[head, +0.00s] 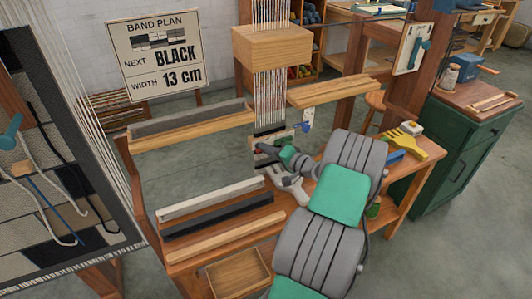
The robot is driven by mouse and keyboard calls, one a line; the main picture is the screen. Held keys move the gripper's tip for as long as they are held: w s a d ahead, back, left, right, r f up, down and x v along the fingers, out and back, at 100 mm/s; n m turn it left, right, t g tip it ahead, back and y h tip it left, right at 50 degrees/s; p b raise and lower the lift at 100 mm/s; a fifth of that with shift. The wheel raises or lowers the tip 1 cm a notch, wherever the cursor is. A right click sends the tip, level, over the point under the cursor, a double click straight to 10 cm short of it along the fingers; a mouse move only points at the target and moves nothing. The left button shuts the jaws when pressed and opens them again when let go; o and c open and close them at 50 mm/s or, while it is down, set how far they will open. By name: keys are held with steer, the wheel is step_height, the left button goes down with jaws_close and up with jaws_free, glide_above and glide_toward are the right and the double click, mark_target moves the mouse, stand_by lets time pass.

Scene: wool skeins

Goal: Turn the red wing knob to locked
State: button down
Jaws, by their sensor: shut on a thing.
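My gripper (268,151) reaches in from the right, at the small panel (263,162) below the hanging warp threads. A small dark red bit at its fingertips appears to be the red wing knob (261,146). The gripper is shut on it. The fingers and wrist cover most of the knob, so its angle and any locked mark cannot be read.
A wooden block (271,46) hangs around the threads above the panel. A blue knob (307,127) is just right of it. Light and dark bars (215,216) lie on the bench front left. A yellow comb-like tool (402,141) lies at right. A sign (154,52) stands behind.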

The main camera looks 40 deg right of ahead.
steer(key=shift+d+f+m+t+y+b, duration=0.15)
steer(key=shift+m+t+b, duration=0.2)
steer(key=shift+m, duration=0.35)
steer(key=shift+a+f+m+t+y+b, duration=0.1)
steer(key=shift+m+t+y+b, duration=0.2)
steer(key=shift+m, duration=0.4)
steer(key=shift+r, duration=0.1)
steer(key=shift+d, duration=0.1)
steer(key=c, duration=1.5)
jaws_free()
steer(key=shift+w, duration=0.1)
